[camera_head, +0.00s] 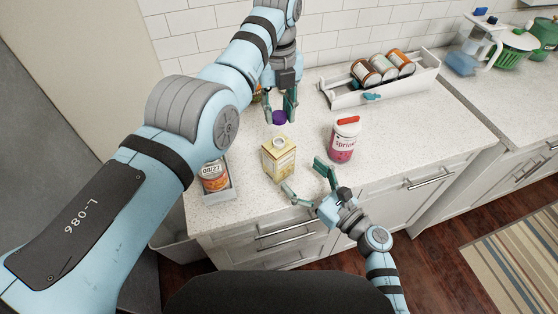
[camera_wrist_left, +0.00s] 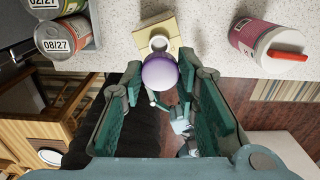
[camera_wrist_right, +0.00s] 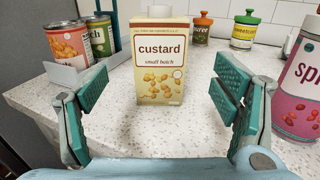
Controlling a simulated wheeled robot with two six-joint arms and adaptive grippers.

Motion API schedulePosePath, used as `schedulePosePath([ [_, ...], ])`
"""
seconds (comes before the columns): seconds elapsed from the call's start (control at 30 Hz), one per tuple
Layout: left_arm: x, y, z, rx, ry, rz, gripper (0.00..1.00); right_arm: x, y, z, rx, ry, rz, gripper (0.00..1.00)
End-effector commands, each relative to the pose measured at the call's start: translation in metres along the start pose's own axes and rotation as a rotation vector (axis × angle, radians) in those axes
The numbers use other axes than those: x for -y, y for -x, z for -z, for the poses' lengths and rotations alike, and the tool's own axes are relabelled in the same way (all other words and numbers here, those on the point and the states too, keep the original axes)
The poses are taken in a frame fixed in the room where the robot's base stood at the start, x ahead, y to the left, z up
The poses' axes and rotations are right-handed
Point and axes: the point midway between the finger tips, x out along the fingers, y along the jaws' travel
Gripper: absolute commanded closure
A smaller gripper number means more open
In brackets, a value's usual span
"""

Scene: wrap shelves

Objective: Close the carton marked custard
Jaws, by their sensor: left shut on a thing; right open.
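The custard carton (camera_head: 278,162) is a cream and yellow box standing upright on the counter. Its label faces me in the right wrist view (camera_wrist_right: 160,75). Its round white spout (camera_head: 280,143) is uncapped, and the opening also shows in the left wrist view (camera_wrist_left: 159,43). My left gripper (camera_head: 280,108) is shut on a purple cap (camera_head: 279,118), held above and behind the carton, apart from the spout. The cap fills the fingertips in the left wrist view (camera_wrist_left: 160,72). My right gripper (camera_head: 303,178) is open and empty in front of the carton, its fingers spread wider than the box.
A pink sprinkles jar (camera_head: 342,142) with a red lid part stands right of the carton. A grey tray (camera_head: 219,194) with dated cans is at left. A white rack (camera_head: 346,98) of lying cans is behind right. Lidded jars (camera_wrist_right: 244,30) stand at the back.

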Motion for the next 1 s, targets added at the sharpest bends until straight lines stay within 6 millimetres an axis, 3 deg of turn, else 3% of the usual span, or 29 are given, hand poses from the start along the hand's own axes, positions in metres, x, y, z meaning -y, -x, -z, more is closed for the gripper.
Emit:
schedulePosePath([
  [0.2, 0.0, 0.0, 0.0, 0.0, 0.0, 0.0, 0.8, 0.0, -0.044, -0.001, 0.002, -0.003, 0.0, 0.18],
  [0.4, 0.0, 0.0, 0.0, 0.0, 0.0, 0.0, 0.8, 0.0, -0.072, 0.0, 0.001, -0.002, 0.0, 0.18],
  [0.8, 0.0, 0.0, 0.0, 0.0, 0.001, 0.0, 0.8, 0.0, -0.081, 0.0, -0.001, -0.001, 0.0, 0.18],
  [1.0, 0.0, 0.0, 0.0, 0.0, 0.001, 0.0, 0.8, 0.0, -0.081, 0.0, -0.001, -0.001, 0.0, 0.49],
])
